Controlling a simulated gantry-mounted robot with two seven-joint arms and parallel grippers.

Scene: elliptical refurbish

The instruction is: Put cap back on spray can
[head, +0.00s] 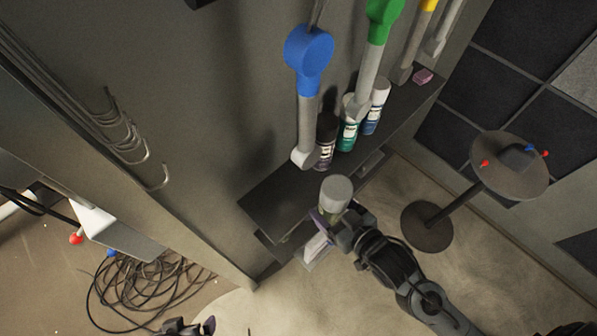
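A cylinder with a broad light-grey top (336,188) and an olive-tinted lower body is at my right gripper (331,216), in front of the shelf's near edge. It looks like a spray can, but I cannot tell whether the grey top is a separate cap. The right gripper's fingers appear closed around its lower part, which they partly hide. My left gripper (192,325) shows only partly at the bottom edge, away from the shelf; its opening is unclear. On the shelf stand a dark can (325,148), a green-and-white can (348,130) and a white-and-blue can (375,108).
The dark shelf (275,203) is clear at its left end. Blue (309,52) and green (381,20) hanging tools reach down near the cans. A pink block (422,76) lies at the shelf's far end. A round stand (510,165) is right; coiled cable (150,290) lies lower left.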

